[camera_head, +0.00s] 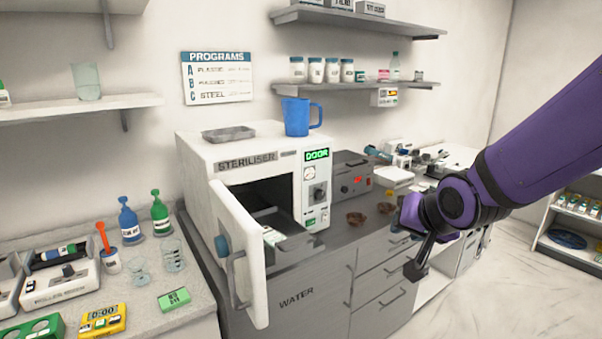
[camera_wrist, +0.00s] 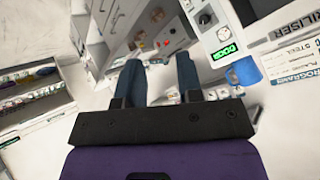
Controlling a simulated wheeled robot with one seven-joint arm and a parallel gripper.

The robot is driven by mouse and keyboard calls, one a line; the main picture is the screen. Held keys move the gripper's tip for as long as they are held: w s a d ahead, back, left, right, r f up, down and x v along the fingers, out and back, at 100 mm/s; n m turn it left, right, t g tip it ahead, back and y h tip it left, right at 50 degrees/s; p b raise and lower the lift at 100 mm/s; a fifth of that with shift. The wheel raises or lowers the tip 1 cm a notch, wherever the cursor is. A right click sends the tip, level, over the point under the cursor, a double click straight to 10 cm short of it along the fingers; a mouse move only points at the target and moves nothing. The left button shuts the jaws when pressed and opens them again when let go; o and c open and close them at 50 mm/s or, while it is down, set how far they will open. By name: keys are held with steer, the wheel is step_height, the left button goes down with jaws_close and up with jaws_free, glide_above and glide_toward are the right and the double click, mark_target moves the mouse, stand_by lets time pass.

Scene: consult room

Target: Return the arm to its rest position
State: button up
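My purple arm reaches in from the right in the head view. My gripper (camera_head: 416,266) hangs in front of the grey counter's drawers, apart from them. In the wrist view, my gripper (camera_wrist: 158,80) shows two dark fingers set apart with nothing between them, so it is open and empty. The wrist view is tilted, with the steriliser's panel at upper right.
The white steriliser (camera_head: 196,150) has its door (camera_head: 241,250) swung open toward the front, left of my gripper. A blue jug (camera_head: 297,117) stands on top. Small brown pieces (camera_head: 356,218) lie on the counter behind my gripper. Floor (camera_head: 500,290) at lower right is clear.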

steer(key=s+d+r+n+g+h, duration=0.1)
steer(key=s+d+r, duration=0.4)
steer(key=s, duration=0.5)
steer(key=s+d+r+n+g+h, duration=0.1)
steer(key=s+d+r, duration=0.4)
steer(key=s, duration=0.5)
steer(key=shift+s+r+n+g, duration=0.15)
steer(key=shift+s+n+g, duration=0.35)
steer(key=shift+g, duration=0.4)
steer(key=shift+o, duration=0.3)
steer(key=shift+w, duration=0.15)
